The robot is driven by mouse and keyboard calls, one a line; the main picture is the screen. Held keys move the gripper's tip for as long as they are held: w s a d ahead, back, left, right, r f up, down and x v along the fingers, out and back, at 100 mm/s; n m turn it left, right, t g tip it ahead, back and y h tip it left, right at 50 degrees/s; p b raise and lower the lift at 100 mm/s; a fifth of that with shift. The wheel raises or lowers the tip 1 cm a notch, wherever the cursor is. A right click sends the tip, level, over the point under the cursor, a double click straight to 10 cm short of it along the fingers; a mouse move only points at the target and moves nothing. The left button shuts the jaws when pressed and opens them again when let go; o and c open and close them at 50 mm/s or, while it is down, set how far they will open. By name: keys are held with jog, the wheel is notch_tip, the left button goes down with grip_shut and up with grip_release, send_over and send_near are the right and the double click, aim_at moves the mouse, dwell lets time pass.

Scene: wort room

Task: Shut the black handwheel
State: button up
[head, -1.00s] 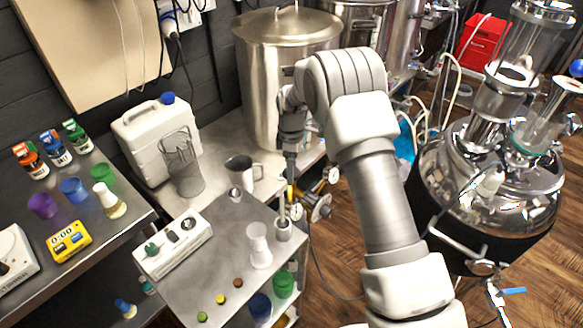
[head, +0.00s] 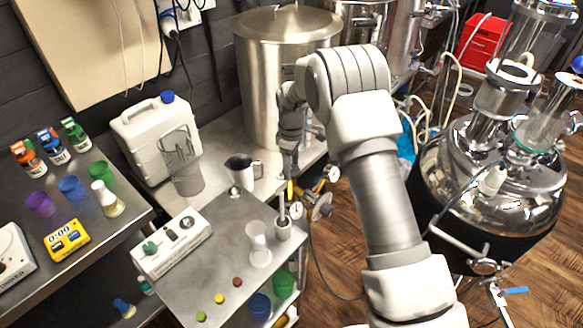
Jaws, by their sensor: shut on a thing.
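My gripper (head: 289,172) points down beside the steel cart, in front of the big steel pot. It is shut at the top of a fitting with two round dial gauges, one on the right (head: 333,174) and one lower left (head: 297,210). The black handwheel is not clearly seen; the jaws and wrist cover the spot where they grip. A round metal part (head: 320,208) sticks out to the lower right of the jaws.
The steel pot (head: 262,75) stands close behind my wrist. A shiny vessel (head: 530,205) stands at the right. Wooden floor lies open between.

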jog(key=m+b, duration=0.1)
jog(key=m, duration=0.2)
jog(key=shift+m, duration=0.4)
jog(key=m, duration=0.3)
jog(key=shift+m, duration=0.3)
jog(key=m, duration=0.3)
jog(key=shift+m+b, duration=0.3)
jog(key=shift+b, duration=0.1)
jog(key=m, duration=0.4)
jog(key=shift+m, duration=0.3)
jog(key=m, duration=0.3)
jog(key=shift+m, duration=0.3)
jog(key=m, duration=0.4)
jog(key=shift+m, duration=0.3)
jog(key=m+p, duration=0.1)
jog(key=m, duration=0.2)
jog(key=shift+r+m, duration=0.1)
jog(key=shift+m, duration=0.2)
jog(key=shift+m+p, duration=0.3)
jog(key=shift+m, duration=1.4)
